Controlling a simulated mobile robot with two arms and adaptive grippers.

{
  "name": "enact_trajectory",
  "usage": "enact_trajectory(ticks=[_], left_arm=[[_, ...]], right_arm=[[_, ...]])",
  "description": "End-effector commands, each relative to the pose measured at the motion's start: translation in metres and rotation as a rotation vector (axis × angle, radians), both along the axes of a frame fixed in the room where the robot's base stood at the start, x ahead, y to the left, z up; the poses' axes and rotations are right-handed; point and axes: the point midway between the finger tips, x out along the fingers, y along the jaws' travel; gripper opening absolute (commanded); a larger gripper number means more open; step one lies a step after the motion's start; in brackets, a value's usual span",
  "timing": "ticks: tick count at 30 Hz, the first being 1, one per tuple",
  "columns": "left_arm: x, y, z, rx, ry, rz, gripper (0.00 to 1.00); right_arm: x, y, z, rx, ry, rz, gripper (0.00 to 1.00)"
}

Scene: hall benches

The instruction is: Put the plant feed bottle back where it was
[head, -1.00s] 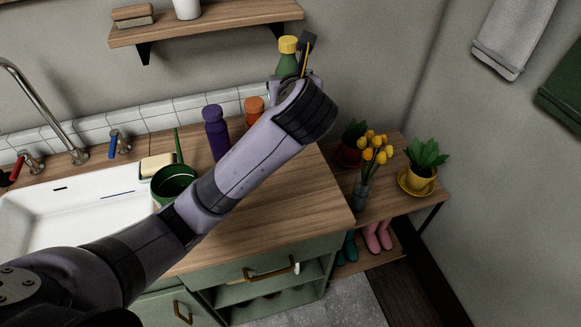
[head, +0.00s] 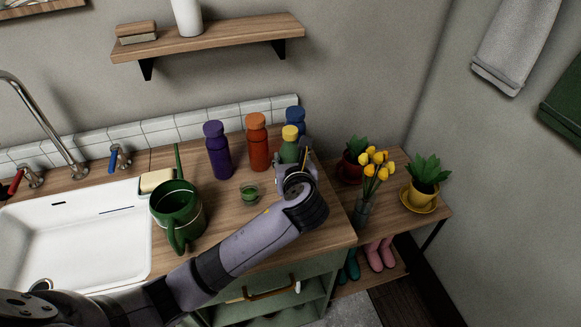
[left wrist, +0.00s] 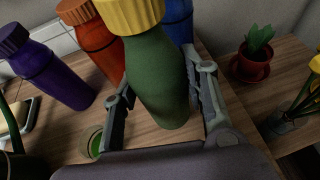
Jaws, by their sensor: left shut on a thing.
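The green bottle with a yellow cap (head: 289,150), which I take to be the plant feed bottle, is upright at the right end of the wooden counter. It also shows in the left wrist view (left wrist: 156,75). My left gripper (head: 300,160) is shut on it, with one finger on each side of its body. Its lower part is partly hidden in the head view, and I cannot tell whether its base touches the counter. A blue bottle (head: 295,115) stands right behind it, and an orange bottle (head: 257,142) stands to its left. My right gripper is not in view.
A purple bottle (head: 217,150) stands left of the orange one. A small glass with green liquid (head: 249,193) and a green watering can (head: 177,208) stand nearer the front. A white sink (head: 75,245) is at left. A lower bench (head: 400,215) holds potted plants and tulips.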

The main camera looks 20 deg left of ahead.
Motion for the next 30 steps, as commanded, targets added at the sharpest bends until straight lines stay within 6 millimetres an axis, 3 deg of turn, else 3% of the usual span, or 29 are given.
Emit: enact_trajectory(ticks=[6,17,18,26,30], left_arm=[[0.0,0.0,-0.03,0.002,0.001,0.0,0.0],[0.0,0.0,-0.033,0.002,0.0,-0.001,0.0],[0.0,0.0,-0.033,0.002,0.001,-0.001,0.42],[0.0,0.0,-0.033,0.001,0.0,0.0,0.6],[0.0,0.0,-0.033,0.0,0.001,0.0,0.6]], right_arm=[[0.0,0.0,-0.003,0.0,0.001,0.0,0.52],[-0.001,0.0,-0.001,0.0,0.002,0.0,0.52],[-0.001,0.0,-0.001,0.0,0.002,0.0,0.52],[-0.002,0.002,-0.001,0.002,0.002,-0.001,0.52],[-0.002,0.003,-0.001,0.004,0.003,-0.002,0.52]])
